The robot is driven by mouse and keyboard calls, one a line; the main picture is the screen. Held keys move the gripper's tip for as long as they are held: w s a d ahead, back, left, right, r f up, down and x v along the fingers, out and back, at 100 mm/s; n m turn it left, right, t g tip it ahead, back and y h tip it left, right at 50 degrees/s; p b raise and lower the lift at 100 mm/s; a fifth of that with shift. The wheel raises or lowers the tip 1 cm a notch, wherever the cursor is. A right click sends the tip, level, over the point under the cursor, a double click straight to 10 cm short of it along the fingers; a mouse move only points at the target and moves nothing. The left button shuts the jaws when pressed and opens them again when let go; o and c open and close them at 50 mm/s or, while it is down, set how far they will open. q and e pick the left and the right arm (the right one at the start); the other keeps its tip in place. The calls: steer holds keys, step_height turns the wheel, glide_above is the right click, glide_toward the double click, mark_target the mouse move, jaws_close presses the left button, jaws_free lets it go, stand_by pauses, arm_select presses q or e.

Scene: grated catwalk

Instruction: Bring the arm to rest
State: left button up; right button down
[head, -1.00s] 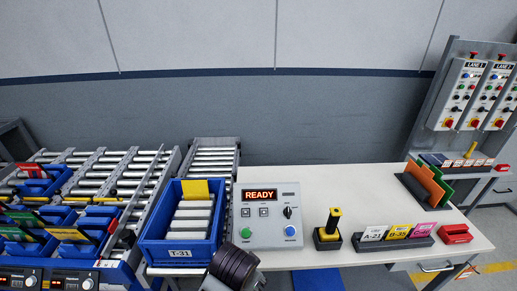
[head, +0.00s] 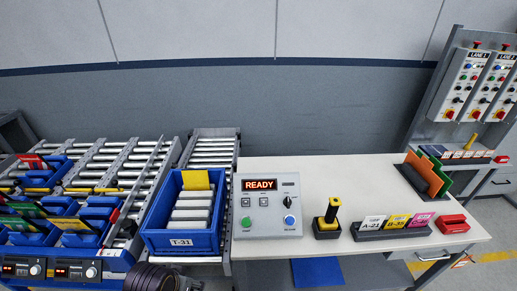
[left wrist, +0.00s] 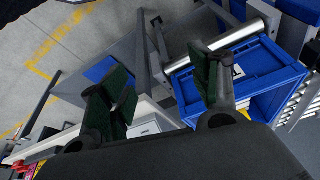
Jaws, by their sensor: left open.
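My left gripper (left wrist: 160,88) shows in the left wrist view with its two dark green-padded fingers apart and nothing between them. A blue tote (left wrist: 250,72) lies beyond the right finger in that view, apart from it as far as I can tell. In the head view a dark, ribbed round part of my arm (head: 150,278) shows at the bottom edge, below the blue tote labelled T-31 (head: 180,242). The left fingers are out of the head view. My right gripper is in neither view.
A control box reading READY (head: 268,212), a black-and-yellow scanner-like device (head: 327,220), a tag rack (head: 392,230) and a red box (head: 452,224) stand on the white bench (head: 320,175). Roller conveyors (head: 110,165) with blue bins fill the left.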

arm_select(q)
steer(key=s+a+f+g+b, duration=0.1)
steer(key=s+f, duration=0.1)
steer(key=f, duration=1.6)
steer(key=s+a+f+b, duration=0.1)
steer(key=s+f, duration=0.1)
steer(key=f, duration=1.6)
steer(key=s+a+f+b, duration=0.1)
steer(key=s+f, duration=0.9)
steer(key=s+a+f+g+b, duration=0.1)
steer(key=s+a+f, duration=0.1)
steer(key=s+f, duration=0.9)
steer(key=shift+s+a+g, duration=0.3)
